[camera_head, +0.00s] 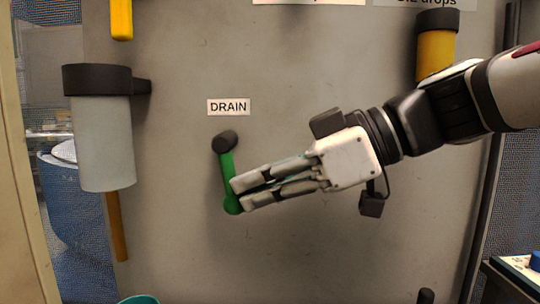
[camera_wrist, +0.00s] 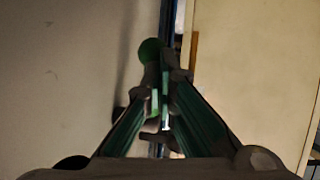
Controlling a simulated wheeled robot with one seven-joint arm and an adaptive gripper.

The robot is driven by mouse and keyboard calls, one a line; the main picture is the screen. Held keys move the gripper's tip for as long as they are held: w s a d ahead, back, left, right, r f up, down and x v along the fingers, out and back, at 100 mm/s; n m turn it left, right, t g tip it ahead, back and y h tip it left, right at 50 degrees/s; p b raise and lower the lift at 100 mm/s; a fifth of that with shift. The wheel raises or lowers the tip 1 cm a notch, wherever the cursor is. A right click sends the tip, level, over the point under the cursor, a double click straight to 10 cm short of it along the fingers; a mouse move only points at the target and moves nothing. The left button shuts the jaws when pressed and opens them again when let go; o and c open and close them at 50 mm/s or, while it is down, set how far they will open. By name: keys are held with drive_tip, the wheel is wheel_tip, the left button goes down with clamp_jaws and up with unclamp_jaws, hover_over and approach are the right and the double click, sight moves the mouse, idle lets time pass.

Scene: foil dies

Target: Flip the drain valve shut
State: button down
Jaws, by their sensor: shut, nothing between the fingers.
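The drain valve handle (camera_head: 228,172) is a green lever below the DRAIN label (camera_head: 228,107). It hangs from a dark pivot (camera_head: 225,141) on the grey panel, pointing almost straight down with a slight lean to the right. My gripper (camera_head: 238,193) comes in from the right, with its shut fingertips at the lever's lower right side. They look to be touching or very close; I cannot tell which. In the wrist view the green knob (camera_wrist: 150,50) of the lever shows just beyond the fingertips (camera_wrist: 160,85). Nothing shows between the fingers.
A grey cylinder with a black cap (camera_head: 103,140) is mounted at the left of the panel, with a yellow pipe (camera_head: 115,225) below it. A yellow cylinder (camera_head: 435,52) is at upper right, near my arm. A blue barrel (camera_head: 62,195) stands behind at left. The panel below the lever is mostly clear.

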drive_tip(key=shift+a+f+b, duration=0.35)
drive_tip(key=shift+a+b, duration=0.1)
drive_tip(key=shift+b, duration=1.1)
